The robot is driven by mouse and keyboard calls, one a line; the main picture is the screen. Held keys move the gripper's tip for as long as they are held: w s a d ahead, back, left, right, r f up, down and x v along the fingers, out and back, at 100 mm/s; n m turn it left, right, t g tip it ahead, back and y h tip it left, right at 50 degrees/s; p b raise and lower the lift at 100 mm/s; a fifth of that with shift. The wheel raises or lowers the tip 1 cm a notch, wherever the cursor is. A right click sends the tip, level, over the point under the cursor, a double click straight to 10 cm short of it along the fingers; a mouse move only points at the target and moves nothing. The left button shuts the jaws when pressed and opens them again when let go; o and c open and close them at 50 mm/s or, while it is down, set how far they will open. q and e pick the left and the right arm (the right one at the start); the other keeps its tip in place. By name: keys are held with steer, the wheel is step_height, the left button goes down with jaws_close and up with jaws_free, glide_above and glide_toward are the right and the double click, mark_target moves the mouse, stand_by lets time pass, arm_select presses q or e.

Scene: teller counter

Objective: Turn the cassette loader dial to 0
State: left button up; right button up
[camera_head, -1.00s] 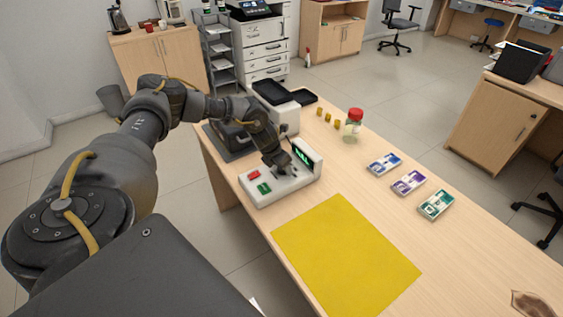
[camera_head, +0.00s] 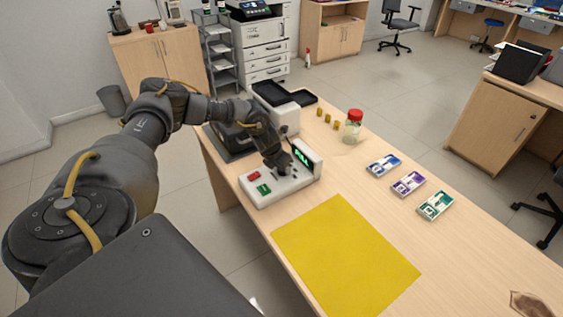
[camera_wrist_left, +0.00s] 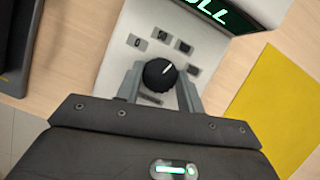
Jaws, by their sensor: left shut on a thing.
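The cassette loader (camera_head: 297,187) is a white console at the left edge of the counter, with a red button, a green button and a lit green display (camera_head: 302,158). In the left wrist view the display ends in "ULL". The black dial (camera_wrist_left: 159,75) has a white pointer mark aimed up and right, away from the "0" label (camera_wrist_left: 137,41) and roughly toward a label on the upper right. My left gripper (camera_wrist_left: 161,88) is shut on the dial, one finger on each side. It also shows in the head view (camera_head: 281,170), largely covering the dial. My right gripper is not in view.
A yellow mat (camera_head: 345,255) lies in front of the loader. Banknote bundles (camera_head: 408,183), a red-lidded jar (camera_head: 353,126) and small yellow items (camera_head: 328,118) stand to the right and behind. A white machine with black trays (camera_head: 276,103) stands behind the loader.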

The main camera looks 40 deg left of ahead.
arm_select(q)
steer(key=n+p, duration=0.1)
steer(key=n, duration=0.1)
steer(key=n+y+p, duration=0.1)
steer(key=p, duration=0.1)
steer(key=shift+d+r+n, duration=0.1)
steer(key=shift+r+n, duration=0.1)
steer(key=shift+n, duration=0.2)
steer(key=n+y+p, duration=0.1)
steer(key=n, duration=0.1)
steer(key=n+y+p, duration=0.1)
steer(key=n+p, duration=0.1)
steer(key=shift+w+d+n+g+p, duration=0.1)
steer(key=shift+n+g+p, duration=0.2)
steer(key=shift+g, duration=0.1)
steer(key=n+g+y+p, duration=0.1)
steer(key=n+p, duration=0.1)
steer(key=n, duration=0.1)
steer(key=shift+w, duration=0.1)
steer(key=shift+f+n+g+y+p, duration=0.15)
steer(key=shift+n+g+y+p, duration=0.35)
steer(key=shift+n, duration=1.3)
steer(key=o, duration=1)
steer(key=shift+h, duration=0.3)
steer(key=shift+d, duration=0.1)
